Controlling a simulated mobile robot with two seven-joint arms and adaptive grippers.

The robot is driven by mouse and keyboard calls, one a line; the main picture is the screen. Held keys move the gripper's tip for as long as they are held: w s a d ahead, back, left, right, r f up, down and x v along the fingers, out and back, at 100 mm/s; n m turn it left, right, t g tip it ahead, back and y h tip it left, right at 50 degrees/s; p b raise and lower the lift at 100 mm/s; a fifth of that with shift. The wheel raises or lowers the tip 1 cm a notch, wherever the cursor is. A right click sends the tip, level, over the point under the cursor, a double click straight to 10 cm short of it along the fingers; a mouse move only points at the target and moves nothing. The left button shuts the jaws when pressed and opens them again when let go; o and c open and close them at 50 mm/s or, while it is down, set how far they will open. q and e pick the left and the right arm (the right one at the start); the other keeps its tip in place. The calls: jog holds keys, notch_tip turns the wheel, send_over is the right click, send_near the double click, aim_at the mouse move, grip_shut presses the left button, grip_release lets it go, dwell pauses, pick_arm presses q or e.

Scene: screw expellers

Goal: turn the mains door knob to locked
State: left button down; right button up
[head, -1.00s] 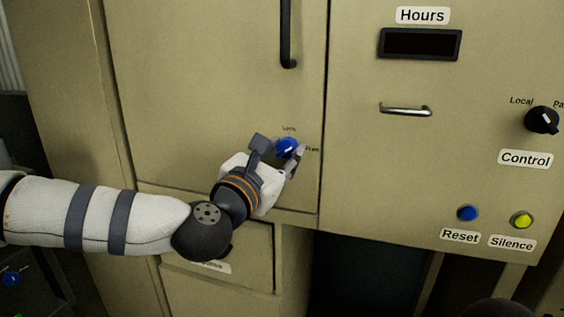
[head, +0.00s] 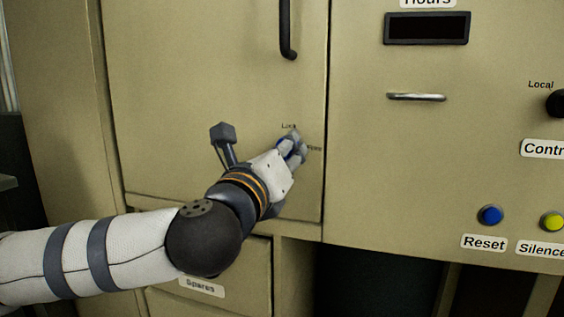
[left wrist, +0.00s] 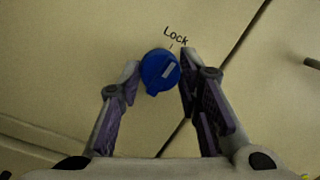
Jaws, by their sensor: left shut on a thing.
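The blue door knob (left wrist: 160,72) sits on the beige door under the label "Lock" (left wrist: 175,37). Its white mark slants up and to the right in the left wrist view, not quite in line with the tick under "Lock". My left gripper (left wrist: 158,68) is shut on the knob, one finger on each side. In the head view the left gripper (head: 293,147) covers most of the knob (head: 284,151). The label "Lock" (head: 288,126) shows above it, and a partly covered label (head: 314,148) to its right. My right gripper is not in view.
A black vertical handle (head: 287,30) is higher on the same door. The right panel has a metal handle (head: 416,97), a dark display (head: 427,28), a blue Reset button (head: 490,215) and a yellow Silence button (head: 553,221). A Spares drawer (head: 252,265) is below.

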pick_arm(q)
jog(key=shift+n+b, duration=0.35)
jog(key=shift+n, duration=0.45)
jog(key=c, duration=1.2)
grip_release()
jog(key=shift+o, duration=0.2)
jog(key=v, duration=1.2)
jog(key=shift+d, duration=0.15)
